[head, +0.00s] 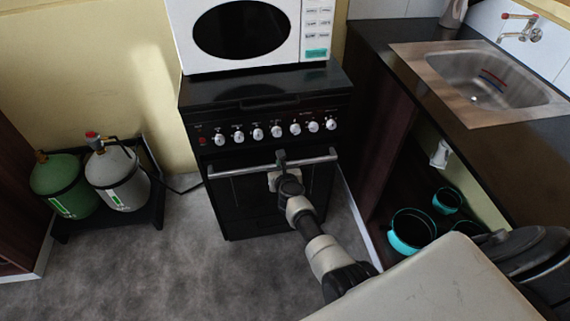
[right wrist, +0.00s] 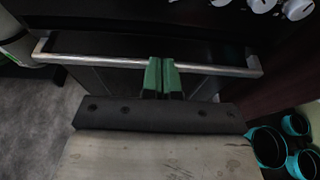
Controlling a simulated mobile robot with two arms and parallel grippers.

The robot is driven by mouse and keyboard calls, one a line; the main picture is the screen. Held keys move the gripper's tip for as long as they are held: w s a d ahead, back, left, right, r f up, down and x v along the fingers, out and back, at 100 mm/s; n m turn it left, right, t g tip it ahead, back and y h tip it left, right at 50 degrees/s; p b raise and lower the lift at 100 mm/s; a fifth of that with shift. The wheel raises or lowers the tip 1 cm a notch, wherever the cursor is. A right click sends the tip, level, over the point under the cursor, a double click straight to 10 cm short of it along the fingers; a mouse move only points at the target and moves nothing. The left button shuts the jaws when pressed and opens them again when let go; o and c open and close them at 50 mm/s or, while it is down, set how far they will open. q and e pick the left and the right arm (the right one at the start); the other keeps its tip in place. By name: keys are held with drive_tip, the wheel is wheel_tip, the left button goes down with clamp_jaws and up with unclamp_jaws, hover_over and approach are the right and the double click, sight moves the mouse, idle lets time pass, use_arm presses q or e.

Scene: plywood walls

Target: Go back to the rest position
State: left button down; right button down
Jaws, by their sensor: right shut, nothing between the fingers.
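My right gripper (head: 281,160) is at the front of the black stove (head: 265,100), at the middle of the oven door's metal handle (head: 230,171). In the right wrist view my right gripper (right wrist: 161,76) has its green fingers together with nothing between them. The fingertips overlap the handle (right wrist: 105,61) in the picture; I cannot tell whether they touch it. The oven door (head: 240,205) looks closed. My left gripper is not in view.
A white microwave (head: 285,55) stands on the stove. A counter with a metal sink (head: 490,80) is at the right, with teal-rimmed pots (head: 412,230) on the shelf below. Green (head: 62,185) and grey (head: 118,180) gas cylinders stand at the left. The grey floor between is clear.

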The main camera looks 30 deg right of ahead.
drive_tip(key=s+a+f+n+g+y, duration=0.2)
drive_tip(key=s+a+f+n+g, duration=0.1)
drive_tip(key=s+f+n, duration=0.75)
drive_tip(key=s+a+f+n+g+y, duration=0.2)
drive_tip(key=s+a+f+n, duration=0.1)
drive_tip(key=s+f+n, duration=0.75)
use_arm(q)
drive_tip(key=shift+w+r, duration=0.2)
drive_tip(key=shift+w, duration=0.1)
use_arm(e)
drive_tip(key=s+f+n+g, duration=0.2)
drive_tip(key=s+n, duration=0.5)
drive_tip(key=s, duration=0.4)
drive_tip(key=s+d+f+n+g, duration=0.1)
drive_tip(key=s+f+n+g, duration=0.2)
drive_tip(key=s, duration=0.9)
drive_tip(key=s+f+n+g, duration=0.3)
drive_tip(key=s+f+n, duration=0.3)
drive_tip(key=s+n, duration=0.4)
drive_tip(key=shift+s+d+f+n, duration=0.25)
drive_tip(key=shift+s+n, duration=0.15)
drive_tip(key=shift+s, duration=0.5)
